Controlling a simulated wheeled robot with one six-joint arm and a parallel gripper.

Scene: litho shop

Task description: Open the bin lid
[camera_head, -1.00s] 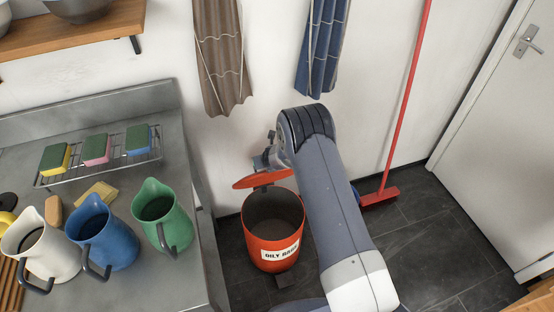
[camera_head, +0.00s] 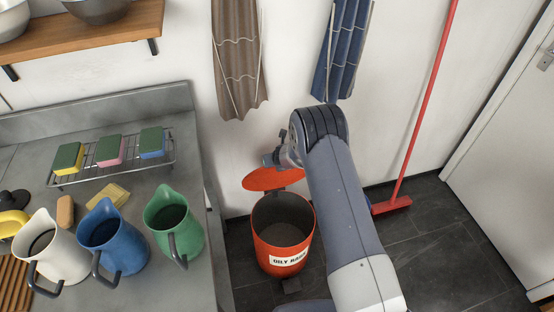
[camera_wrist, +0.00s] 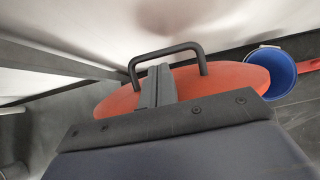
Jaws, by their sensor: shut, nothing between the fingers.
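The bin (camera_head: 262,235) is a red round can with a label reading "OILY RAGS" and stands on the dark floor. Its mouth is uncovered, and its dark inside shows. The red lid (camera_head: 272,180) is raised and tilted above the bin's back rim. In the wrist view the lid (camera_wrist: 235,78) has a black arched handle (camera_wrist: 165,51). My gripper (camera_wrist: 157,88) is shut and empty, its fingers between the handle's legs; I cannot tell whether they touch it. In the head view my gripper (camera_head: 270,160) is at the lid, partly hidden by my arm.
A steel counter (camera_head: 215,270) with jugs, including a green one (camera_head: 172,220), stands left of the bin. A red broom (camera_head: 392,205) leans on the wall at right. A blue bucket (camera_wrist: 273,73) is beside the lid in the wrist view.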

